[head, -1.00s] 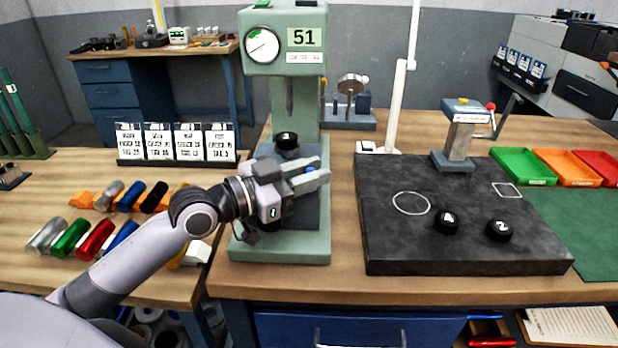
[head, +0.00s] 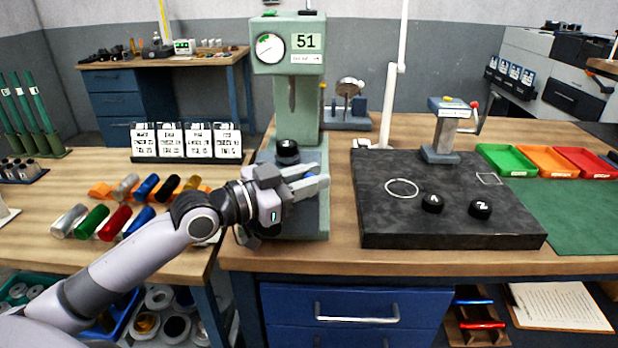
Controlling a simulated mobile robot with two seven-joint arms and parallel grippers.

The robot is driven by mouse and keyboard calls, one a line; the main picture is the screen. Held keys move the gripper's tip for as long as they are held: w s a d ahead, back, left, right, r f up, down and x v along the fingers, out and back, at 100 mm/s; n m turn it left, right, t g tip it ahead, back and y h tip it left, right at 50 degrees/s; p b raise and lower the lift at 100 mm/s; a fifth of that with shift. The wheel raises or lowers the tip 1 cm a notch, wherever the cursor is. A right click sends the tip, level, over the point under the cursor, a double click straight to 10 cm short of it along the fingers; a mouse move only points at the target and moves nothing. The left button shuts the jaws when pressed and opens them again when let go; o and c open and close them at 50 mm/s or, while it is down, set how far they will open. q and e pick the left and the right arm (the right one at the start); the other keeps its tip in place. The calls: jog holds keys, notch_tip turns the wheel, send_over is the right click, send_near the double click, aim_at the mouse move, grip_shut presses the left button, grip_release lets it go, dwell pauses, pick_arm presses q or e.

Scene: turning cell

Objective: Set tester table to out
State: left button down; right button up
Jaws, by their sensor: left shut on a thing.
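The green tester (head: 300,95), with a dial and the number 51, stands on the bench left of the black plate. Its dark grey table (head: 312,222) is low on its base and partly hidden behind my gripper. A black round part (head: 287,151) sits on it below the spindle (head: 292,95). My left gripper (head: 314,180) reaches in from the left, in front of the black part and over the base. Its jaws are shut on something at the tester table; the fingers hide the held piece. My right gripper is out of view.
The black plate (head: 460,225) carries two black numbered parts (head: 432,203) and a small crank device (head: 442,140). A white post (head: 391,90) stands behind it. Coloured cylinders (head: 117,223) lie left, before white cards (head: 186,142). Green, orange and red trays (head: 506,160) are right.

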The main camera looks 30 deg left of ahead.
pick_arm(q)
jog(key=shift+s+d+f, duration=0.1)
jog(key=shift+s+d, duration=0.05)
jog(key=shift+d, duration=0.05)
jog(key=c, duration=1.3)
grip_release()
jog(key=shift+o, duration=1.4)
jog(key=shift+s, duration=0.1)
jog(key=shift+a, duration=0.15)
